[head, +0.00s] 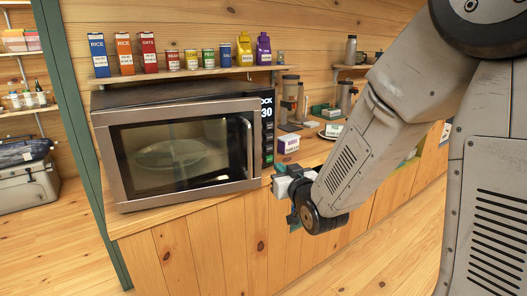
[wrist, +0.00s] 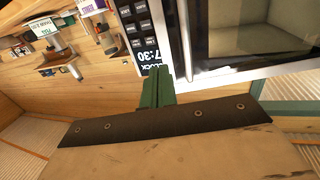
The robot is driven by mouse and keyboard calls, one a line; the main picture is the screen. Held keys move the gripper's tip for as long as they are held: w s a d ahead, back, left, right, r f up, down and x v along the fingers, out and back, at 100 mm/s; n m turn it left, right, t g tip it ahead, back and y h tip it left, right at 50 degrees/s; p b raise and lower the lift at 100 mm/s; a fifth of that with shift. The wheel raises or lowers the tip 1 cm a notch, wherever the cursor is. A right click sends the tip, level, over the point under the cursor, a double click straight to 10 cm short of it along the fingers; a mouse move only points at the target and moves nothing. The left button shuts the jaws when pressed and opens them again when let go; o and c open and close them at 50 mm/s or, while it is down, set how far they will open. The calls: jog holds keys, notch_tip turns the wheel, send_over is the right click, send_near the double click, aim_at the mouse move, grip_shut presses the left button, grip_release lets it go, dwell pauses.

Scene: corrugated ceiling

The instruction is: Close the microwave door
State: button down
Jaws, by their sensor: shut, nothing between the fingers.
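The microwave (head: 180,93) stands on the wooden counter, at the left of the head view. Its door (head: 185,190) has a dark window with a plate visible inside, and a vertical handle (head: 247,145) on its right side. The door edge covers the left part of the clock lettering on the control panel (head: 267,130), so the door looks slightly ajar. The wrist view shows the panel (wrist: 135,30) and the handle (wrist: 185,40) close up. My gripper (head: 279,168) is just right of the door's lower right corner. Its green fingers (wrist: 158,78) are together and empty; contact with the door cannot be told.
A shelf (head: 190,73) with boxes, tins and jugs runs above the microwave. A purple-and-white box (head: 288,144) and coffee equipment (head: 291,100) stand on the counter to the right. The wooden floor (head: 385,255) before the counter is clear.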

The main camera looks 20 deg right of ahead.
aim_at(260, 147)
jog(key=w, duration=0.9)
jog(key=w+a, duration=0.1)
jog(key=w, duration=0.4)
jog(key=shift+r, duration=0.1)
